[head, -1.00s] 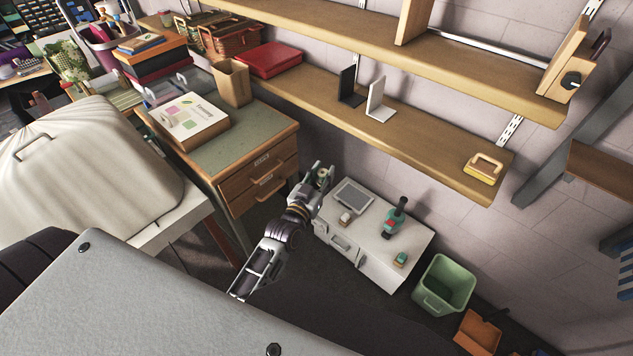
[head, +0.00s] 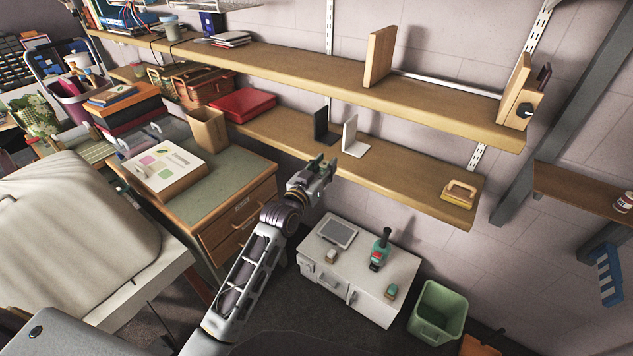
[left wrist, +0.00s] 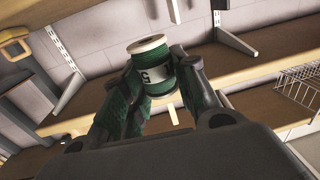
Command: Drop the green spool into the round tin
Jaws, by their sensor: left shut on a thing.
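In the head view my left gripper (head: 322,170) is in front of the lower wall shelf, below the bookends, and the spool is small and mostly hidden there. I cannot make out a round tin in either view. My right gripper is not in view.
The lower shelf (head: 408,187) carries a black bookend (head: 321,128), a white bookend (head: 353,138) and a yellow-handled block (head: 459,191). A white cabinet (head: 385,274) stands below, beside a green bin (head: 438,310). A wooden desk (head: 228,180) is at left.

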